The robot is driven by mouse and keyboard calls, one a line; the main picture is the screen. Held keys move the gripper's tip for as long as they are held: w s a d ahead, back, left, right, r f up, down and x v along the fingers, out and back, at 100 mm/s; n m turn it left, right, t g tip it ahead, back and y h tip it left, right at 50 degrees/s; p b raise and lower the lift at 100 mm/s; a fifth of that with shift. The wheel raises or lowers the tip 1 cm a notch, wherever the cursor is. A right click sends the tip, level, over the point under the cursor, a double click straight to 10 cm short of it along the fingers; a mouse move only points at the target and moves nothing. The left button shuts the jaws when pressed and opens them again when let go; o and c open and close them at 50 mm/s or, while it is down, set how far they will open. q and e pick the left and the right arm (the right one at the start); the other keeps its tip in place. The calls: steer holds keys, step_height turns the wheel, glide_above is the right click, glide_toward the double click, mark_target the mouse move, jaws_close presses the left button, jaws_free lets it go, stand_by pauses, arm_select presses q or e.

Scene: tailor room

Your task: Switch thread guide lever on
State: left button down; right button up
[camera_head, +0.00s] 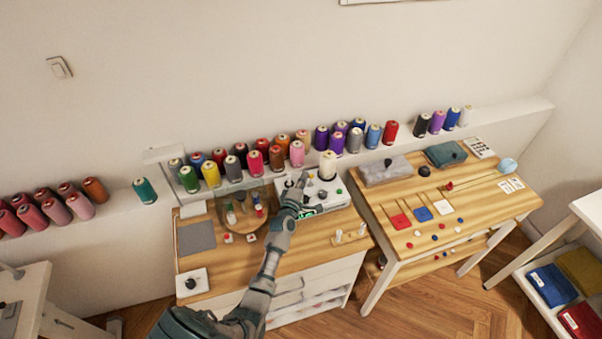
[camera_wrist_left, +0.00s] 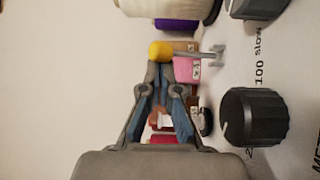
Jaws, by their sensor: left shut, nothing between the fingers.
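The white sewing machine panel (camera_head: 325,193) sits at the back right of the left wooden table, with dark knobs and a cream thread cone on it. In the left wrist view, a lever with a yellow tip (camera_wrist_left: 160,50) sticks out on a thin grey rod from a small grey bracket on the panel. My left gripper (camera_head: 303,178) is over the left part of the panel; in the left wrist view its shut, empty fingertips (camera_wrist_left: 160,68) are right at the yellow tip. I cannot tell whether they touch. My right gripper is not in view.
A black dial (camera_wrist_left: 254,118) stands close to the right of the fingers in the left wrist view. Thread spools line the shelf (camera_head: 245,182) behind the table. A second wooden table (camera_head: 470,205) with cloth and small parts stands to the right.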

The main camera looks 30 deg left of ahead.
arm_select(q)
steer(key=shift+d+f, duration=0.1)
steer(key=v, duration=1.2)
steer(key=shift+f, duration=0.1)
stand_by(0.3)
